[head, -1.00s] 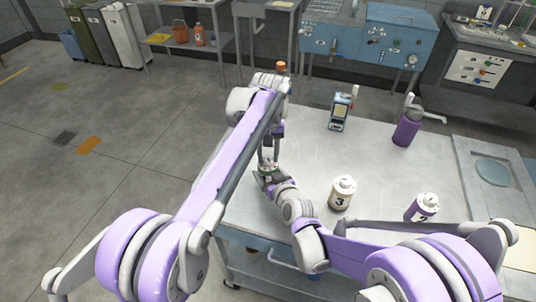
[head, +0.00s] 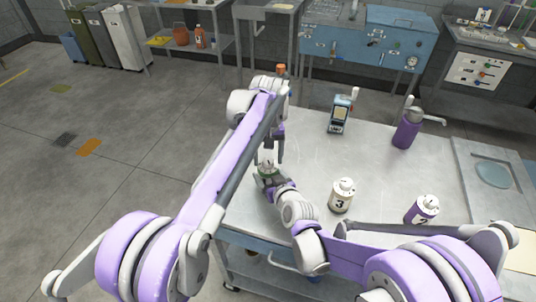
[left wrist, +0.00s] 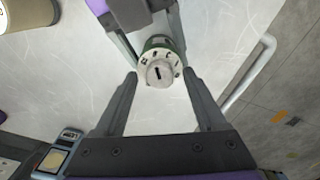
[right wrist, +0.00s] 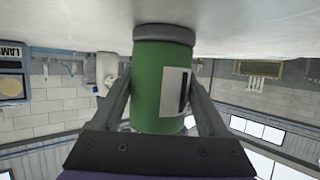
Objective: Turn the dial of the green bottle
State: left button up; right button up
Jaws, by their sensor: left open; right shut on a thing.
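The green bottle (right wrist: 155,80) stands upright on the table, and my right gripper (right wrist: 160,95) is shut around its body. Its white label faces right in the right wrist view. In the left wrist view its top is a white dial (left wrist: 160,72) with dark marks round the rim and a dark slot in the raised knob. My left gripper (left wrist: 160,74) is open above the dial, its fingers apart on either side of it in that view. In the head view the left gripper (head: 277,150) is just up and right of the bottle's top (head: 266,166).
On the grey table (head: 300,165) stand a white bottle marked 3 (head: 342,195), a purple-and-white bottle (head: 422,209), a purple flask (head: 406,130) and a blue handheld device (head: 340,113). The table's middle is clear. A tray (head: 490,172) lies at right.

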aim_at(268, 160)
pick_arm(q)
notch_tip(268, 160, up, 12)
dwell(0.5)
pick_arm(e)
jog(key=o, duration=1.6)
jog(key=shift+c, duration=0.2)
